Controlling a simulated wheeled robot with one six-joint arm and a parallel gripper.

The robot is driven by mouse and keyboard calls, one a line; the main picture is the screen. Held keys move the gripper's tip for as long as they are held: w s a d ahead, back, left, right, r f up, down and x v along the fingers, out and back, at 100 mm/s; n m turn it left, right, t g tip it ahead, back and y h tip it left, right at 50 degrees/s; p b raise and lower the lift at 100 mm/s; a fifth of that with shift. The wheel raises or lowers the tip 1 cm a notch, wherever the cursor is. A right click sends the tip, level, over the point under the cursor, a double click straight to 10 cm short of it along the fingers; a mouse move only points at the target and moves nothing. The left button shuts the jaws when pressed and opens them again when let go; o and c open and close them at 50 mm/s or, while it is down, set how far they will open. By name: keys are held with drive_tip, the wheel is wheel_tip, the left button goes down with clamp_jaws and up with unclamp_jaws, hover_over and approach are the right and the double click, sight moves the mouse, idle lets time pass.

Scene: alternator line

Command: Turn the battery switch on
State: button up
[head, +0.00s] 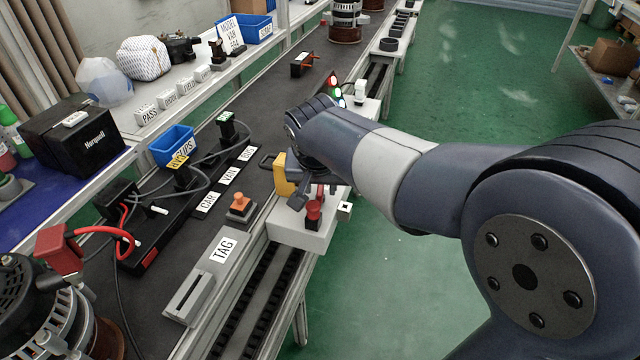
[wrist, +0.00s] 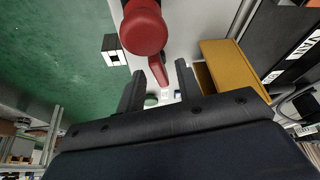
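A white box (head: 305,232) on the line's near edge carries red controls. One is a red round-topped knob (head: 313,208), also large at the top of the wrist view (wrist: 143,30). Beside it is a slim red lever (wrist: 158,70), which looks like the battery switch handle; its on or off position cannot be told. My gripper (wrist: 160,84) is open and empty, its two dark fingers apart. The lever appears between and just beyond the fingertips; contact cannot be told. In the head view my wrist hides much of this area.
A yellow open-sided housing (wrist: 228,65) stands close beside my right finger in the wrist view. An orange button (head: 240,201), a TAG slot block (head: 195,297) and cables lie left of the box. The green floor (head: 385,290) right of the line is clear.

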drive_tip(key=p+v, duration=0.2)
drive_tip(key=v, duration=0.8)
drive_tip(key=shift+s+r, duration=0.2)
drive_tip(key=shift+r, duration=0.15)
drive_tip(key=shift+s+a+r+p, duration=0.1)
drive_tip(key=shift+s+r+p, duration=0.05)
drive_tip(key=shift+s+p, duration=0.6)
drive_tip(key=shift+w+f, duration=0.1)
drive_tip(key=shift+f, duration=0.2)
drive_tip(key=b+x, duration=0.2)
drive_tip(key=x, duration=0.8)
drive_tip(key=shift+w+f, duration=0.2)
drive_tip(key=shift+c, duration=0.4)
